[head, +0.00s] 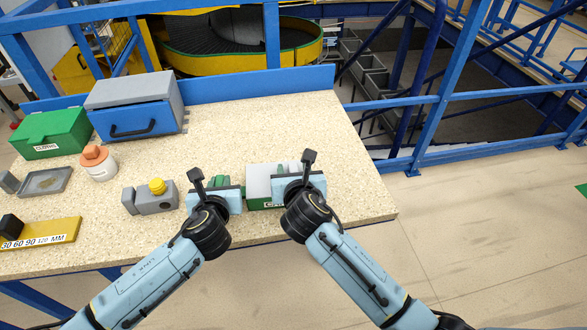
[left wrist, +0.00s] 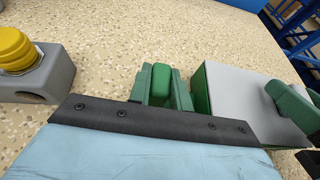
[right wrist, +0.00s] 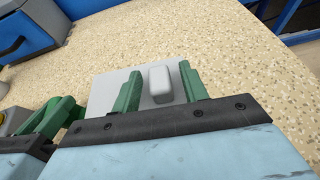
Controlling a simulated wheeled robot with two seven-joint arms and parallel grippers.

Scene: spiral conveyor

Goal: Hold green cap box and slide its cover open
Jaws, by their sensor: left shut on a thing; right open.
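The cap box (head: 257,204) stands near the table's front edge, a low green box with a label, partly hidden by my grippers. Its flat light grey cover (head: 259,178) lies on top and also shows in the left wrist view (left wrist: 240,90). My left gripper (head: 222,182) is shut on a green grip block (left wrist: 160,85) at the box's left side. My right gripper (head: 297,168) is open above the cover. In the right wrist view its green fingers stand on either side of a pale raised knob (right wrist: 160,85) on the cover, with gaps showing.
A grey block with a yellow knob (head: 157,187) stands left of my left gripper. Further left are an orange-topped white jar (head: 98,163), a grey tray (head: 45,181), a blue drawer box (head: 137,120) and another green box (head: 50,131). The table behind the cap box is clear.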

